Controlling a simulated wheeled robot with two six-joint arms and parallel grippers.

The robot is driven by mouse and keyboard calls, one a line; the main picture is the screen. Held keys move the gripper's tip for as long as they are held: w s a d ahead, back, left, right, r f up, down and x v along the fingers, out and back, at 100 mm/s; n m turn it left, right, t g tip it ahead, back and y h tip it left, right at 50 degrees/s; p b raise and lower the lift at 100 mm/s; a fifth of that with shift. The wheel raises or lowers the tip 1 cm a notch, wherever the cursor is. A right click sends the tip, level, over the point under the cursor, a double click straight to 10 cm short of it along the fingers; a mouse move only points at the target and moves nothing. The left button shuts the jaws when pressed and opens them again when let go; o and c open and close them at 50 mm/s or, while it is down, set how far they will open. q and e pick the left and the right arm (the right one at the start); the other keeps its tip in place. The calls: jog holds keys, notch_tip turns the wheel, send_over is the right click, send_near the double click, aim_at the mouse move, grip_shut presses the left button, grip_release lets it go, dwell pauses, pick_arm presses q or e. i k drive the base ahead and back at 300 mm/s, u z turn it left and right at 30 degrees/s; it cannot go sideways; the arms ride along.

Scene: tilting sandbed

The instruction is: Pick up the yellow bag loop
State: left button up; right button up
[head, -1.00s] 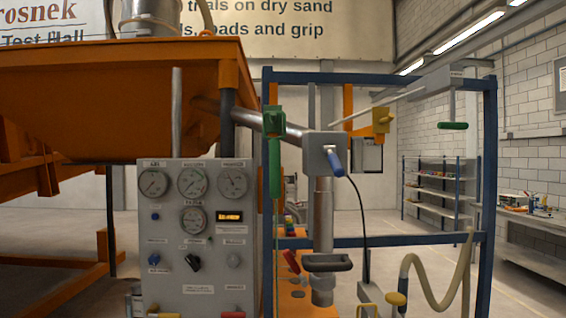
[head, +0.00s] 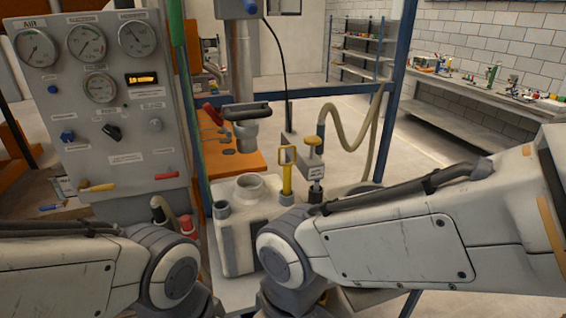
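An upright yellow loop (head: 287,172) stands near the middle of the head view, rising behind my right arm. Its lower end is close to a pale grey, bag-like container (head: 237,240) with a wide round neck and a smaller spout. My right arm covers part of the container's right side, so I cannot tell how the loop is fixed. My left and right arm links fill the lower corners. Both grippers are outside the picture.
A yellow-knobbed plunger (head: 313,150) stands just right of the loop. The gauge panel (head: 95,100) is at left. A metal nozzle with a black handle (head: 246,112) hangs above the container. A beige hose (head: 350,125) curves at the right beside the blue frame (head: 398,90).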

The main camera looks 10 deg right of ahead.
aim_at(287, 168)
jog(key=z, duration=2)
jog(key=i, duration=1.7)
jog(key=u, duration=3.35)
